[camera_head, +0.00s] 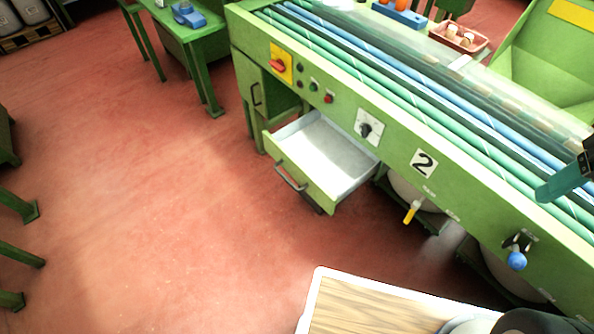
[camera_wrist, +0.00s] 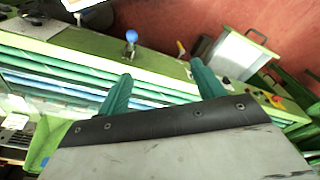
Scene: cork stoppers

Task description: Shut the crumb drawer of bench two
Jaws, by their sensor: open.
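The crumb drawer (camera_head: 312,184) of the green bench marked 2 (camera_head: 424,163) is pulled well out, with a green front, a bar handle (camera_head: 290,177) and a pale, empty-looking inside. The drawer also shows in the wrist view (camera_wrist: 233,54), at the upper right, with its handle outermost. My gripper (camera_wrist: 161,85) is open and empty in the wrist view, its two teal fingers apart over the bench. Nothing touches the drawer.
A blue-knobbed valve (camera_head: 517,258) and a yellow-handled one (camera_head: 411,212) stick out of the bench front, right of the drawer. A switch panel (camera_head: 281,64) sits above left. Red floor (camera_head: 190,200) before the drawer is clear. A tray with stoppers (camera_head: 459,38) stands behind the belts.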

